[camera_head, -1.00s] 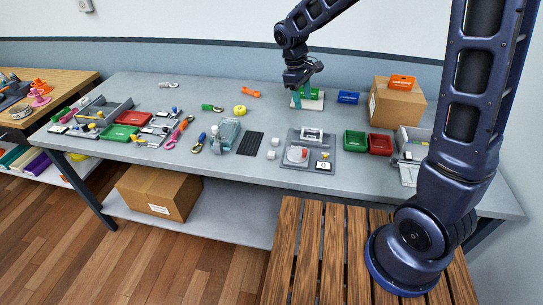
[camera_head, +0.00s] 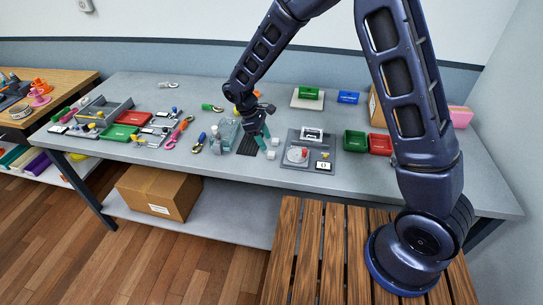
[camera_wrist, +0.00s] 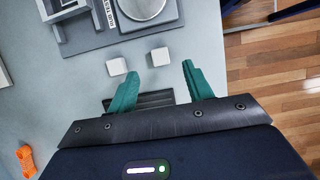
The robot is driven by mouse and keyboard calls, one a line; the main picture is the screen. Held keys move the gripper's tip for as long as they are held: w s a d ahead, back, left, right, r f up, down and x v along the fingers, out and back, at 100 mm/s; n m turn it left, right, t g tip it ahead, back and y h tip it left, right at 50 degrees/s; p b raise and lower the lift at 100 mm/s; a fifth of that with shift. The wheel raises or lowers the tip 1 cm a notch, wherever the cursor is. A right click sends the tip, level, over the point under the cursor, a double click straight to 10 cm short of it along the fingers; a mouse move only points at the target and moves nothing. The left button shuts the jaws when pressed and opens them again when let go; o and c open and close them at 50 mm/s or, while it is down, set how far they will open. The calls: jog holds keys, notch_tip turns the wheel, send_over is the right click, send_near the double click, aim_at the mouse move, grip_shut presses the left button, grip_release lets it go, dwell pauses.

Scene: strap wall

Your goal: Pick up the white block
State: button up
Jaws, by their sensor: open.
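Two small white blocks sit apart on the grey bench; one white block (camera_wrist: 117,66) is at the left in the wrist view and the other white block (camera_wrist: 161,57) is to its right. In the head view they are the rear white block (camera_head: 275,141) and the front white block (camera_head: 271,155), beside my gripper. My gripper (camera_wrist: 160,72) points down, open and empty, its teal fingers apart. In the wrist view the right-hand block shows between and just past the fingertips; the left-hand one is outside the left finger. My gripper in the head view (camera_head: 265,142) is close to both.
A black ribbed mat (camera_wrist: 145,100) lies under my gripper. A grey tray with a round dial (camera_head: 312,165) stands close to the right of the blocks. A clear teal container (camera_head: 224,136) stands left. Green (camera_head: 354,141) and red (camera_head: 380,144) bins are farther right.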

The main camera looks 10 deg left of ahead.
aim_at(271, 153)
jog(key=shift+x, duration=3.1)
jog(key=shift+a, duration=0.1)
jog(key=shift+c, duration=0.2)
jog(key=c, duration=1)
